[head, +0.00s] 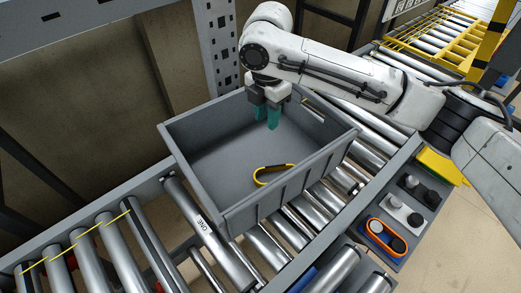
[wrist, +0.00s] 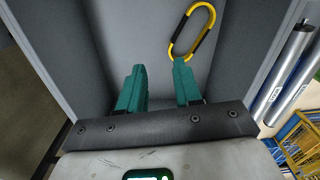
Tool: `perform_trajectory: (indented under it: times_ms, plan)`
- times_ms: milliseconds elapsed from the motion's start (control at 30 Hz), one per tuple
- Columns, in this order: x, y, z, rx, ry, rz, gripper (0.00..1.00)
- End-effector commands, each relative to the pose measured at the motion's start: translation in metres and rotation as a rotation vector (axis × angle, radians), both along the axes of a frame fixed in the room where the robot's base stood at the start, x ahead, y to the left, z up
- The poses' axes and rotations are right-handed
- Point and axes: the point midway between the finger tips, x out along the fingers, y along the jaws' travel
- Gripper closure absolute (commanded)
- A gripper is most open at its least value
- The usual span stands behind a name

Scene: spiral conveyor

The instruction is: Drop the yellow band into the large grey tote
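The large grey tote (head: 195,160) stands on the roller conveyor, open at the top. The yellow band (head: 262,180), a long loop with black parts, is inside it near the front wall, apart from the fingers. My gripper (head: 267,116) reaches down into the tote near its back side, with teal fingers. In the wrist view the fingers (wrist: 160,72) are spread with nothing between them. The yellow band (wrist: 176,40) shows just beyond the right fingertip there, against the tote's grey inside (wrist: 130,35).
Metal rollers (head: 185,215) run on both sides of the tote. A grey tray at the right holds an orange band (head: 378,243) and several grey and black knobs (head: 394,201). A grey upright post (head: 217,45) stands behind the tote. Yellow guard rails (head: 425,38) are at the upper right.

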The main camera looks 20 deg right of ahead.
Motion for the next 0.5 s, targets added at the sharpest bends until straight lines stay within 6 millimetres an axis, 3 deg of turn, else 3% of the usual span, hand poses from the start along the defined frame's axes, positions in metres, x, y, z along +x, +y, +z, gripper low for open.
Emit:
perform_trajectory:
  times_ms: [500]
  plan:
    - [0.001,0.000,0.085,-0.001,-0.004,0.001,0.66]
